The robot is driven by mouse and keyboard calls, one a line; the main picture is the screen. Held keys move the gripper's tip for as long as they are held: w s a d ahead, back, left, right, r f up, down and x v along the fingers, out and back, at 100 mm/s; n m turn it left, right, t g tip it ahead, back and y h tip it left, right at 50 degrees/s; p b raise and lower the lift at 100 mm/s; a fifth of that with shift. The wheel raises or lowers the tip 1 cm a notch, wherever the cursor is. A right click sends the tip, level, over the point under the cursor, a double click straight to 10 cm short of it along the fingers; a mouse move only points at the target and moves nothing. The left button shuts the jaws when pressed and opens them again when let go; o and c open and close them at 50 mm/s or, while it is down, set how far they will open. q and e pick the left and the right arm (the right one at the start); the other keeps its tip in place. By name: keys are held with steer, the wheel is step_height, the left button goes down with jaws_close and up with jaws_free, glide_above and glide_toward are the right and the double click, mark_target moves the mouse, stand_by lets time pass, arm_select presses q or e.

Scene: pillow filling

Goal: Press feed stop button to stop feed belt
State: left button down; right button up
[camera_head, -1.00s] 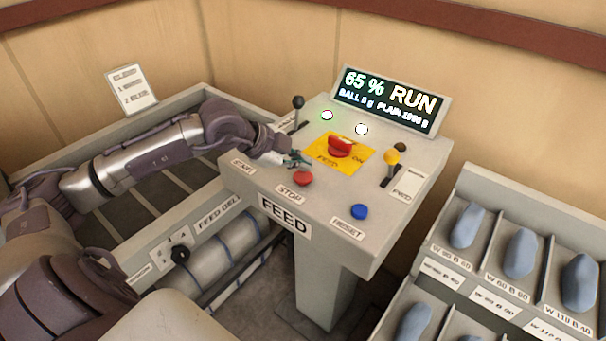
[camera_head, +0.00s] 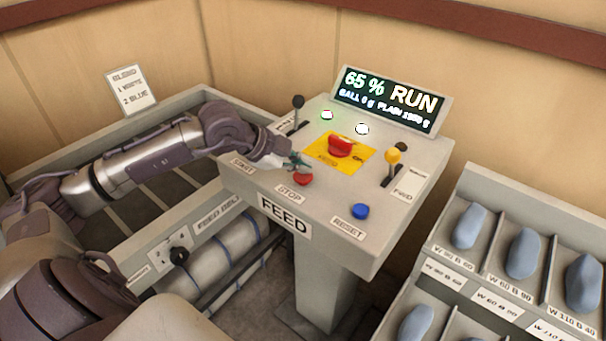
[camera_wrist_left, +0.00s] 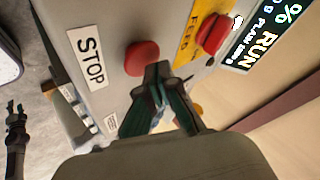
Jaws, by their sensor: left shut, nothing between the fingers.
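The red feed stop button (camera_head: 303,180) sits on the grey feed console (camera_head: 336,215), just behind the STOP label (camera_head: 291,193). It also shows in the left wrist view (camera_wrist_left: 142,58), beside the STOP label (camera_wrist_left: 88,58). My left gripper (camera_head: 298,163) is shut and empty, with its tips just behind the button in the head view. In the left wrist view the shut fingertips (camera_wrist_left: 158,70) overlap the button's edge; I cannot tell whether they touch it. The display (camera_head: 391,98) reads 65 % RUN. The feed belt (camera_head: 228,245) label is at the left of the console.
A bin rack (camera_head: 447,262) with blue-grey pieces stands at the right.

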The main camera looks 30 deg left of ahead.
mark_target(301, 176)
arm_select(q)
steer(key=shift+f+b, duration=0.45)
steer(key=shift+f, duration=0.05)
steer(key=shift+r, duration=0.1)
stand_by(0.5)
steer(key=shift+r+p, duration=0.6)
steer(key=shift+r, duration=0.3)
steer(key=shift+r+p, duration=1.65)
steer(key=shift+r, duration=0.9)
steer(key=shift+f, duration=0.15)
